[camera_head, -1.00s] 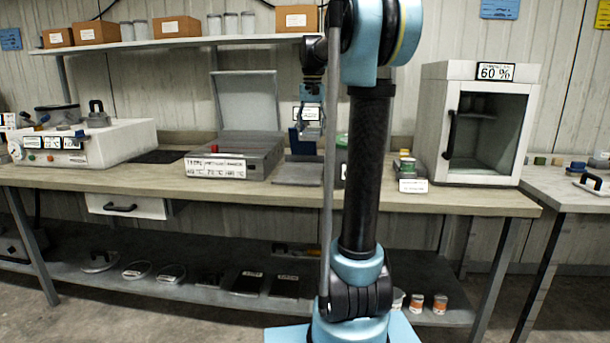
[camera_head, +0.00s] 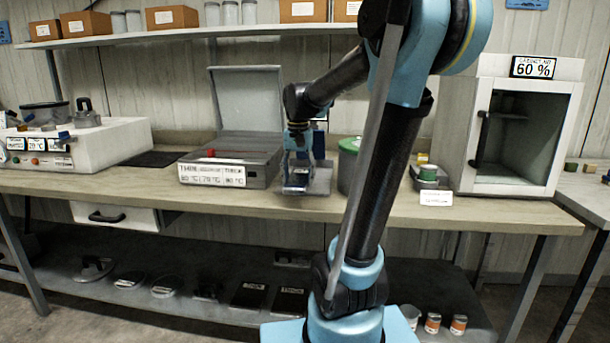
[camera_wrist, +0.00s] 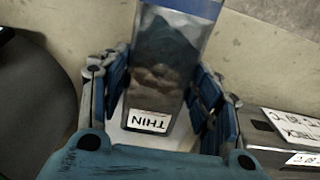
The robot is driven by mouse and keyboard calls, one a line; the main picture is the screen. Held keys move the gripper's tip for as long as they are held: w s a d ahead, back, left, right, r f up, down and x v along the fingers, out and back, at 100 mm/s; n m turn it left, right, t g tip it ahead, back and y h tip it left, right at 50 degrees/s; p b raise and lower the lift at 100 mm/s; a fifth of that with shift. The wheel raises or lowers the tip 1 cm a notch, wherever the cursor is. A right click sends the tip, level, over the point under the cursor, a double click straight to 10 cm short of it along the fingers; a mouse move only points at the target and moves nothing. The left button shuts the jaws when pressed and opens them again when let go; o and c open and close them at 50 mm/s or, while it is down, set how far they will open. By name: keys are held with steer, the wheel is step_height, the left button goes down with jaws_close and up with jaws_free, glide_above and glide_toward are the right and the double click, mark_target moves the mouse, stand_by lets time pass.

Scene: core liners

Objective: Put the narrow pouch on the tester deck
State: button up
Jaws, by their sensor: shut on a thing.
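The pouch, a clear flat bag with dark grainy contents and a white label reading THIN, shows in the wrist view (camera_wrist: 165,62) between my fingers. My gripper (camera_wrist: 161,82) is shut on its sides. In the head view my gripper (camera_head: 299,172) points down over a small grey plate (camera_head: 322,183), which looks like the tester deck. The pouch shows there as a small dark shape (camera_head: 298,181) between the fingers. I cannot tell whether it touches the plate.
A grey machine with a raised lid (camera_head: 232,168) stands just left of the plate. A green-lidded bin (camera_head: 349,165) stands close on the right. Small stacked items (camera_head: 428,175) and a white cabinet (camera_head: 517,130) stand farther right. A shelf (camera_head: 200,32) runs above.

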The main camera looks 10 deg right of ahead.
steer(key=w+d, duration=0.1)
steer(key=w, duration=0.3)
steer(key=w+d, duration=0.2)
steer(key=w, duration=0.3)
steer(key=w+d, duration=0.2)
steer(key=w, duration=0.3)
steer(key=shift+w+d, duration=0.1)
steer(key=shift+d, duration=0.05)
steer(key=shift+f, duration=1.75)
steer(key=o, duration=1.2)
steer(key=shift+f, duration=0.1)
step_height(320, 180, up, 12)
